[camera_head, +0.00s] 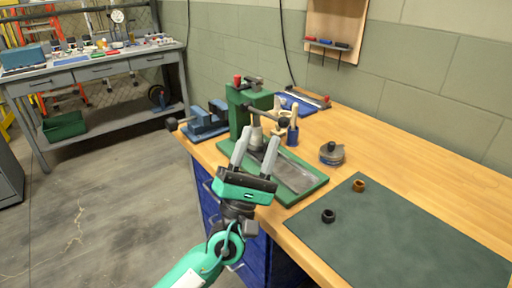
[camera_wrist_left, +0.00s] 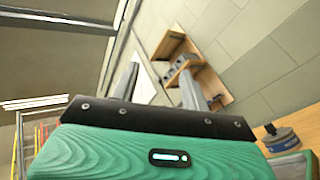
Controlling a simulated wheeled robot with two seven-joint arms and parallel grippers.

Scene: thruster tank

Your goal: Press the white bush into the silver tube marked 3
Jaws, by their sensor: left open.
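My left gripper (camera_head: 255,150) is open, with its two grey fingers apart, in front of the green press (camera_head: 245,108) on the bench. In the left wrist view the gripper (camera_wrist_left: 157,85) also shows open, with no object visible between the fingers. A grey, tube-like part shows at the press, just beyond the fingers; I cannot tell whether it is the silver tube or part of the press. No mark 3 is readable. I cannot pick out the white bush. A brown ring (camera_head: 359,185) and a black ring (camera_head: 328,215) lie on the dark mat (camera_head: 400,235). My right gripper is not in view.
A blue vise (camera_head: 207,122) stands left of the press. A blue-based holder with cream-coloured parts (camera_head: 292,134) stands right of it. A round grey-blue object (camera_head: 332,154) sits on the wooden bench (camera_head: 420,170). The mat's right part is clear.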

